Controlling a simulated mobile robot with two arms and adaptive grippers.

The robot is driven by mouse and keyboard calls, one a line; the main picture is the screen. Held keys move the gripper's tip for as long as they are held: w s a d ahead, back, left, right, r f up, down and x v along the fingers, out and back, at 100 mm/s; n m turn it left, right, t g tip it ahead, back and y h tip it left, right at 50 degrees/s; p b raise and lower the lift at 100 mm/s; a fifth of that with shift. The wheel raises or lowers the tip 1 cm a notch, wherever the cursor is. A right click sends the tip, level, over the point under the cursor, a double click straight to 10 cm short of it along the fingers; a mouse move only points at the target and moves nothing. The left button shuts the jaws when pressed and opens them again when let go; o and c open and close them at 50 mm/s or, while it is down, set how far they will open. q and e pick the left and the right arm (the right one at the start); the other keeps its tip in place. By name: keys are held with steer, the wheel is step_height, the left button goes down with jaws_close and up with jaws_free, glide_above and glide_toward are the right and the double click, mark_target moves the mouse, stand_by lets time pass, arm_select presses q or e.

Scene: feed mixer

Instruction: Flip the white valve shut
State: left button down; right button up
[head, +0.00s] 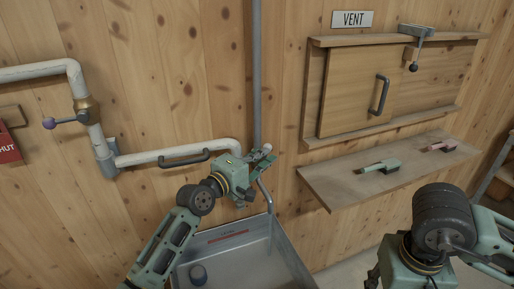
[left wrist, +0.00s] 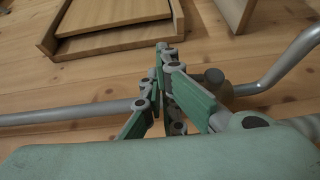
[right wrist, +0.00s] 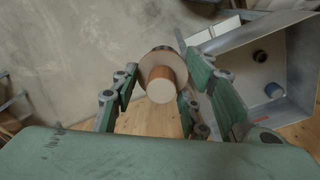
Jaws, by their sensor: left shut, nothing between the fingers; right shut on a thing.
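My left gripper (head: 262,158) is shut and empty, up against the end of the white pipe (head: 170,156). A small pale knob (head: 267,147) shows just beyond its fingers; I cannot tell if they touch. In the left wrist view the shut fingertips (left wrist: 164,48) stand in front of the pipe, and a brownish valve body (left wrist: 222,90) shows partly behind them. The valve's lever position is mostly hidden. My right gripper (right wrist: 160,88) is shut on a round, flanged brown piece (right wrist: 162,84) with a pale end face. In the head view, the right fingers are mostly out of frame.
A second valve (head: 86,107) with a purple-knobbed lever (head: 50,123) sits on the pipe at left, beside a red SHUT sign (head: 8,146). A metal trough (head: 240,258) stands below. A shelf (head: 345,185) with two handled tools is under the VENT hatch (head: 350,92).

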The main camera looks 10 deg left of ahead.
step_height(320, 180, up, 2)
steer(key=shift+r+p, duration=0.1)
steer(key=shift+p, duration=0.35)
steer(key=shift+d+r, duration=0.1)
steer(key=shift+r, duration=0.1)
steer(key=shift+w+f, duration=0.1)
steer(key=shift+w, duration=0.25)
steer(key=shift+f, duration=0.35)
steer(key=shift+f+b, duration=0.7)
steer(key=shift+b, duration=0.15)
arm_select(q)
steer(key=w+d+f, duration=0.3)
steer(key=w+d, duration=0.1)
steer(key=d, duration=0.1)
steer(key=shift+w+d, duration=0.15)
steer(key=shift+d, duration=0.05)
arm_select(e)
steer(key=shift+f, duration=0.2)
arm_select(q)
steer(key=shift+w+d+f+b, duration=0.1)
steer(key=shift+f+b, duration=0.05)
steer(key=shift+b, duration=0.15)
arm_select(e)
steer(key=shift+f, duration=0.1)
